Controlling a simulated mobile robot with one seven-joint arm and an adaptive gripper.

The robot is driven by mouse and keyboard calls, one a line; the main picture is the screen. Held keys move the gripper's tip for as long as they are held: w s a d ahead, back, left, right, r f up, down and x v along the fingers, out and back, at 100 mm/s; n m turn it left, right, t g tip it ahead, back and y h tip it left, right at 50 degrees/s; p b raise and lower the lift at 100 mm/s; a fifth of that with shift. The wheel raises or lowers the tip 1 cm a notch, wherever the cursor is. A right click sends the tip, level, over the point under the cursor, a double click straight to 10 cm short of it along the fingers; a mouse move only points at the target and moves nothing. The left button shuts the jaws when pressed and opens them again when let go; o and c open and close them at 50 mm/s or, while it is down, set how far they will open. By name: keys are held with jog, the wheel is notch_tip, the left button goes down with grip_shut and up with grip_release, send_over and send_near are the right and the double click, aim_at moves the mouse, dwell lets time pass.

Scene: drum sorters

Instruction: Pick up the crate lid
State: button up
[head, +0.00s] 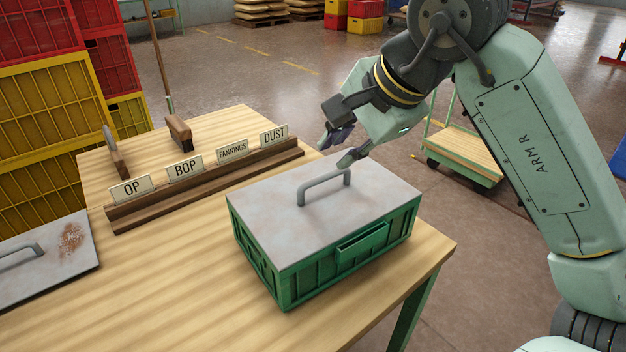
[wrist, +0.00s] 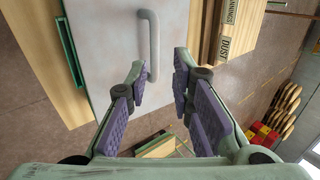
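The crate lid (head: 290,222) is a flat grey metal sheet with a raised bar handle (head: 325,184). It lies on top of a green slatted crate (head: 340,251) on the wooden table. My gripper (head: 341,152) is open and empty, just beyond the handle at the lid's far edge. In the wrist view the lid (wrist: 115,55) fills the upper middle, and its handle (wrist: 153,45) stands ahead of and roughly between the open fingers (wrist: 160,85). I see no contact with the handle.
A wooden rack (head: 205,183) of label cards stands behind the crate on the wooden table (head: 165,275). A second grey lid (head: 60,255) with brown crumbs lies at the left. Brushes (head: 179,133) lie at the back. A green cart (head: 465,152) stands beyond the table.

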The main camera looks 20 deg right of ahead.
aim_at(327, 175)
jog(key=p+x, duration=0.1)
jog(key=x, duration=0.2)
jog(key=p+x, duration=0.1)
jog(key=x, duration=0.3)
jog(key=d+p+x, duration=0.1)
jog(key=x, duration=0.2)
jog(key=shift+f, duration=0.45)
grip_shut()
